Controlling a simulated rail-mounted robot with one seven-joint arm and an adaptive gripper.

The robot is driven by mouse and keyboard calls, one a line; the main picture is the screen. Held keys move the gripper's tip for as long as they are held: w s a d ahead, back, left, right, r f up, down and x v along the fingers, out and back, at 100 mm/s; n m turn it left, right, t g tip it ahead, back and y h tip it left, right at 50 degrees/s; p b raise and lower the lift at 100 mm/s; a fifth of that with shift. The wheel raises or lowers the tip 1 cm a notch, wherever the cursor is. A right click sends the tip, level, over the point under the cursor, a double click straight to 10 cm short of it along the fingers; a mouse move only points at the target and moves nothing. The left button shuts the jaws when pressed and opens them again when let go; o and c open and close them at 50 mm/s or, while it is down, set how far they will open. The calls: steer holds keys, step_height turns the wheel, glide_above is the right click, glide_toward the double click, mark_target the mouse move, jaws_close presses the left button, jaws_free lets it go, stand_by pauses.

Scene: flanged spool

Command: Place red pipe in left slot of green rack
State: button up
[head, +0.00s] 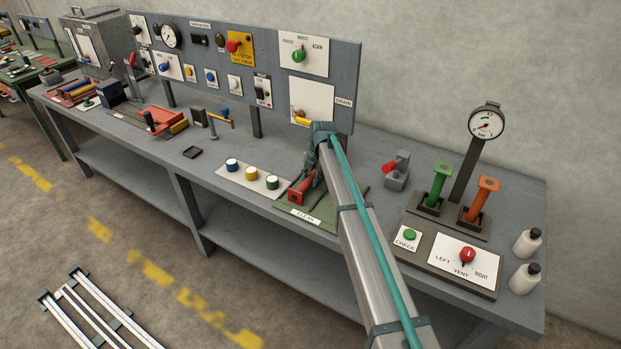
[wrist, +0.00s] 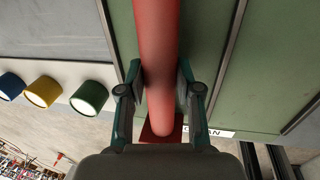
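The red pipe (wrist: 158,60) runs lengthwise between the two fingers of my gripper (wrist: 161,78) in the wrist view. Both fingers lie close against its sides. Its square red flange (head: 297,196) shows at the front in the head view. The pipe is over the left slot of the green rack (wrist: 208,65), left of the grey divider and roughly parallel to it. I cannot tell whether it rests on the rack floor or hangs just above. In the head view my arm hides most of the pipe and much of the rack (head: 324,223), which has a CLEAN label in front.
A plate with blue, yellow and green buttons (head: 252,173) is left of the rack. A grey block with a red part (head: 397,176), a gauge stand (head: 487,124) and green and orange flanged pieces (head: 439,182) stand to the right. A control panel (head: 240,55) rises behind.

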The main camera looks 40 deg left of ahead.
steer(key=o, duration=0.4)
steer(key=shift+o, duration=0.2)
step_height(320, 180, up, 12)
steer(key=d+b, duration=0.2)
steer(key=shift+w+d+b, duration=0.15)
steer(key=shift+w+b, duration=0.05)
steer(key=shift+b, duration=0.15)
steer(key=shift+s+d, duration=0.1)
